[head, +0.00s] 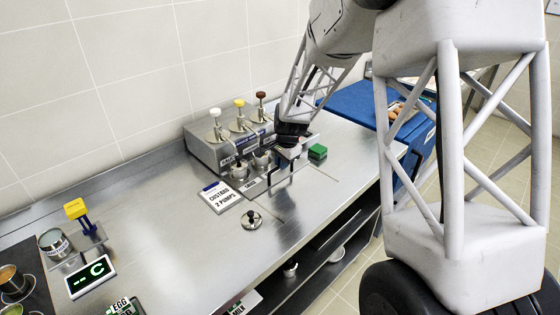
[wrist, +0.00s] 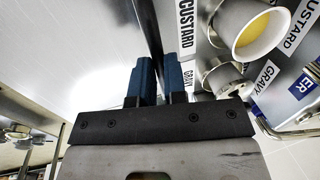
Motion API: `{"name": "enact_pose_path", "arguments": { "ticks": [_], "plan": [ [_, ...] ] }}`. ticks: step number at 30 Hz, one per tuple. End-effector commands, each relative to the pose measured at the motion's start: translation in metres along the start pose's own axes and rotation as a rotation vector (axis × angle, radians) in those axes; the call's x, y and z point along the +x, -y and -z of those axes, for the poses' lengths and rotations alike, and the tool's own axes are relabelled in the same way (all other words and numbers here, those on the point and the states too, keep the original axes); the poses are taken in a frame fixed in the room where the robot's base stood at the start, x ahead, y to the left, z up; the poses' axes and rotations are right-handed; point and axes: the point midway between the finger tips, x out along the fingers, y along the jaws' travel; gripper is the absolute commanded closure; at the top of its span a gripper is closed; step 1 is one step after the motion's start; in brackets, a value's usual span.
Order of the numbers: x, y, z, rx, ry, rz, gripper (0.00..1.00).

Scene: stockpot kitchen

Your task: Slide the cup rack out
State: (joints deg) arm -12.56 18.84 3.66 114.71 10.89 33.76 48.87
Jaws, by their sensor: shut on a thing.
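The cup rack (head: 254,188) is a low metal tray on the counter in front of the pump dispenser, with metal cups (head: 240,171) at its left and back. My gripper (head: 284,166) is over the rack's right side, at a dark upright handle (head: 269,182). In the wrist view, my blue fingers (wrist: 158,70) are closed around a thin dark bar (wrist: 151,25) that runs up between them. A cup (wrist: 252,32) with a yellow inside and the CUSTARD and GRAVY labels show to the right. My gripper hides part of the rack.
The pump dispenser (head: 232,138) stands behind the rack. A green block (head: 318,151) lies to the right. The counter front is mostly clear.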

Motion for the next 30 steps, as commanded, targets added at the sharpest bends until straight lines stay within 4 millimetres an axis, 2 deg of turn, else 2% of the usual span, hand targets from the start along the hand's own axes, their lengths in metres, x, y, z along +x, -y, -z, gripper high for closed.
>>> {"name": "enact_pose_path", "arguments": {
  "ticks": [8, 21, 30],
  "plan": [
    [-0.008, -0.036, 0.000, 0.002, 0.000, 0.000, 1.00],
    [-0.024, -0.115, 0.000, 0.003, -0.001, 0.001, 1.00],
    [-0.030, -0.152, 0.000, 0.001, 0.000, 0.000, 1.00]
  ]
}}
